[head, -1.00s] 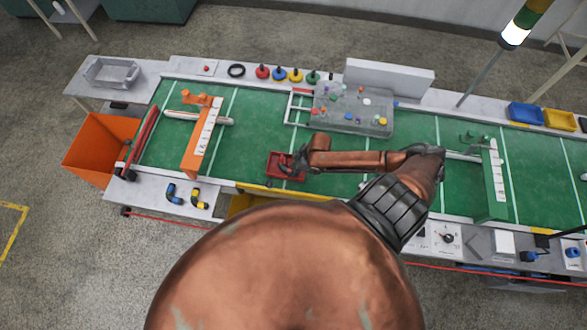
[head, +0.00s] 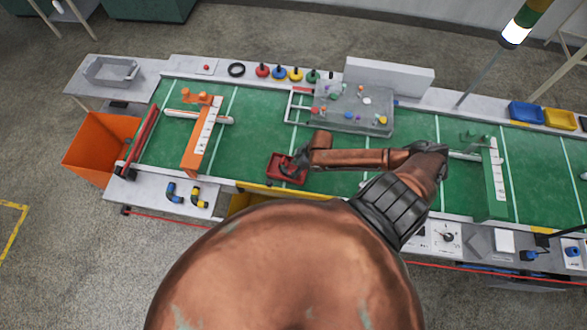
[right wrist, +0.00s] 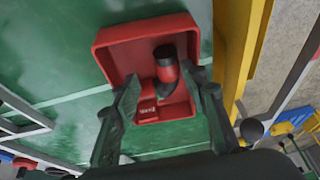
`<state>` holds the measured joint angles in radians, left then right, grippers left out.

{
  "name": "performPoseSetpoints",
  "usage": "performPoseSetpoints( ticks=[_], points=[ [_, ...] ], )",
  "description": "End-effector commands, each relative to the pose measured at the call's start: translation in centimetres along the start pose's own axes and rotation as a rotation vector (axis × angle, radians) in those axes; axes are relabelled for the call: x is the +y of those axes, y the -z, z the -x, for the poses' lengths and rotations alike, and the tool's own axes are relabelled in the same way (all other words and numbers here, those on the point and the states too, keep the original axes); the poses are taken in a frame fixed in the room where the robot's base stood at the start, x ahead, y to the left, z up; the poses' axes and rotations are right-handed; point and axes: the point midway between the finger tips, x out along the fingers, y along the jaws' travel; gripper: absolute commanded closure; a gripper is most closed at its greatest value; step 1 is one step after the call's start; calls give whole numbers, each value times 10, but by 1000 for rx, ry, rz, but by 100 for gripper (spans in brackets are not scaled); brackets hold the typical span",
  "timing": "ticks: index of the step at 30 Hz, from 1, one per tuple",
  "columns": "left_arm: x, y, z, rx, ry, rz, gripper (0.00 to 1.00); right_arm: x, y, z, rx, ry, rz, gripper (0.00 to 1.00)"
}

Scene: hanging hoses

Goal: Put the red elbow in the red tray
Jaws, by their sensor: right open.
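The red tray (head: 275,171) sits on the green belt near its front edge; it also shows in the right wrist view (right wrist: 110,48). In the right wrist view the red elbow (right wrist: 168,73), with a dark collar at its end, is inside the tray. My right gripper (right wrist: 168,92) is open, its two dark fingers spread on either side of the elbow with gaps. In the head view my right gripper (head: 294,165) is over the tray and the elbow is too small or hidden to make out. My left gripper is not in view.
An orange gate (head: 196,150) stands left on the belt and a green gate (head: 493,180) right. A grey tray (head: 350,122) of small parts lies behind. Blue (head: 174,193) and yellow (head: 199,198) elbows lie on the front ledge.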

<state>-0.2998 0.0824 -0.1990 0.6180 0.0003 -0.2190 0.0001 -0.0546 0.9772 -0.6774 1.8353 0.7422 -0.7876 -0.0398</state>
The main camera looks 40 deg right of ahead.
Motion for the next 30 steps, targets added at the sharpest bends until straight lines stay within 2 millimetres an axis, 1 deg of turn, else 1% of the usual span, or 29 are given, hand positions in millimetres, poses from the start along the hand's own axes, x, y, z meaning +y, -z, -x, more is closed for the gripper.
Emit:
performPoseSetpoints(
  ticks=[9, 12, 15, 22, 30],
  points=[
    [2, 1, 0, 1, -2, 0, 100, 1, -1, 65, -1, -2, 4, 60],
    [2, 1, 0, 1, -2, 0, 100, 0, 0, 83, -2, -1, 3, 60],
    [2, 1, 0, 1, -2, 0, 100, 1, 0, 97, 0, -2, 2, 60],
    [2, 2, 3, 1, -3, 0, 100, 0, 2, 112, 2, 0, 0, 60],
    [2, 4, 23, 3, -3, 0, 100, 0, 8, 129, 2, 0, 0, 60]
  ],
)
